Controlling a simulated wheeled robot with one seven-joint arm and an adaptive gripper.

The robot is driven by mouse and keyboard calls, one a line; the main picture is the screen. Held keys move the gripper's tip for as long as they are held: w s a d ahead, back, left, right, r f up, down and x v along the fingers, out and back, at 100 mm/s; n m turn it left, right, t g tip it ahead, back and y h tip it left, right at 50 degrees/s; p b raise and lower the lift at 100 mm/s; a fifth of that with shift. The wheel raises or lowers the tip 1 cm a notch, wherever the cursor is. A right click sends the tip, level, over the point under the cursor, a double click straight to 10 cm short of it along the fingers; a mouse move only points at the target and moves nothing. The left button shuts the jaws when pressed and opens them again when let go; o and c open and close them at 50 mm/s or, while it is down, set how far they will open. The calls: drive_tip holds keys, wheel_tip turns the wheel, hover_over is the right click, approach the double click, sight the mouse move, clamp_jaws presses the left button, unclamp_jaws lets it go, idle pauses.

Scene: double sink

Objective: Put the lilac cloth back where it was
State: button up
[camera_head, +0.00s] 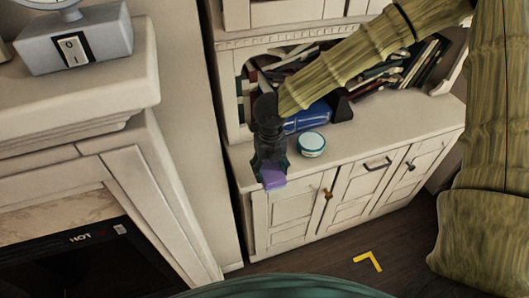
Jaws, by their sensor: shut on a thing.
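The lilac cloth (273,178) shows as a small purple piece at the tips of my gripper (270,173). My dark gripper points down and is shut on the cloth, at the front left corner of the white cabinet's counter (390,119). I cannot tell whether the cloth touches the counter or hangs a little above or in front of its edge. Much of the cloth is hidden by the fingers.
A round white and teal tin (311,144) stands right of my gripper. A blue object (308,118) lies behind it, before shelved books (420,63). A mantel (80,85) with a switch device (72,48) is at left. A yellow corner mark (369,261) lies on the floor.

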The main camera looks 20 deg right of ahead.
drive_tip(key=w, duration=0.3)
drive_tip(key=w+p, duration=0.1)
drive_tip(key=w, duration=0.2)
drive_tip(key=w+d+p, duration=0.1)
drive_tip(key=w, duration=0.1)
drive_tip(key=shift+w+d+f, duration=0.1)
drive_tip(key=shift+w+f, duration=0.45)
drive_tip(key=shift+f, duration=0.05)
drive_tip(key=shift+f+p, duration=0.75)
drive_tip(key=shift+f, duration=0.85)
drive_tip(key=o, duration=0.9)
drive_tip(key=shift+r, duration=0.1)
wheel_tip(320, 180, up, 12)
drive_tip(key=shift+f+b, duration=0.1)
drive_tip(key=shift+b, duration=0.9)
